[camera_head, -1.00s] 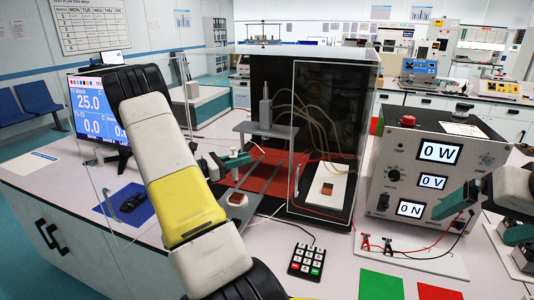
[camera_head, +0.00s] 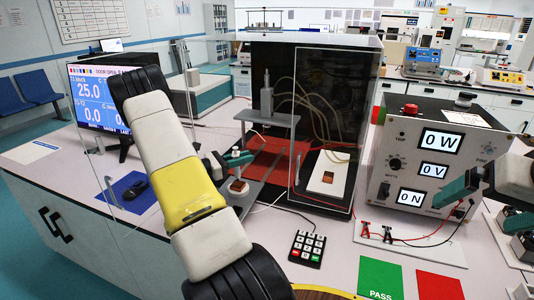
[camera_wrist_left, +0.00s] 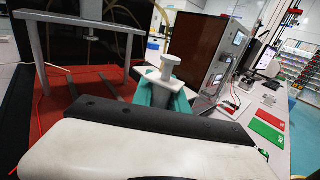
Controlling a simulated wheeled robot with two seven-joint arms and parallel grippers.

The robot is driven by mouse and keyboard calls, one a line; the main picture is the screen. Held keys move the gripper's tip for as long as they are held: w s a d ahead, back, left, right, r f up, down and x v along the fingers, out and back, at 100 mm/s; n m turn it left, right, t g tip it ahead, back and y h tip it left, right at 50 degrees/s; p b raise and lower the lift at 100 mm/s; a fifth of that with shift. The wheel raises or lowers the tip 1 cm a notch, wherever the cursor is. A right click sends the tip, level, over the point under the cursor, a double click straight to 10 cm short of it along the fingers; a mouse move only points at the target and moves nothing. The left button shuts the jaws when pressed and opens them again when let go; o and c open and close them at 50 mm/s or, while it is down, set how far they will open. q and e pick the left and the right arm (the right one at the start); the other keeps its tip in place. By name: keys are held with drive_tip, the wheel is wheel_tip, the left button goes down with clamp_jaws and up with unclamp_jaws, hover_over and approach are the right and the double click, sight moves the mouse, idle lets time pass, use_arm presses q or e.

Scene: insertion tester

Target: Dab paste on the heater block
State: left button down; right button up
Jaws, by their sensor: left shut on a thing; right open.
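My left gripper (camera_head: 236,159) is shut on a small white piece with a round flat top (camera_wrist_left: 170,62), clearest in the left wrist view. The gripper is just above a small brown block on a white base (camera_head: 238,186) in the head view; I cannot tell whether they touch. Another copper-brown block (camera_head: 327,177) sits on a white slab (camera_head: 338,166) inside the test chamber, to the right of the gripper. I cannot tell which one is the heater block. No paste is discernible. My right gripper (camera_head: 466,186) is open at the right, in front of the power unit.
The chamber has a clear door panel (camera_head: 322,130), a grey stand (camera_head: 268,118) and a red floor (camera_head: 280,150). A keypad (camera_head: 307,247), green pad (camera_head: 380,277) and red pad (camera_head: 440,285) lie in front. The power unit (camera_head: 430,160) stands right, and a blue mat (camera_head: 132,192) lies left.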

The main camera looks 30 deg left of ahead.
use_arm(q)
drive_tip(key=shift+f, duration=0.9)
idle(0.6)
drive_tip(key=shift+r, duration=0.8)
drive_tip(key=shift+f, duration=0.6)
idle(1.2)
drive_tip(key=shift+r, duration=0.6)
drive_tip(key=shift+f, duration=0.65)
idle(1.1)
drive_tip(key=shift+r, duration=0.65)
drive_tip(key=shift+r, duration=0.1)
drive_tip(key=shift+r, duration=2.95)
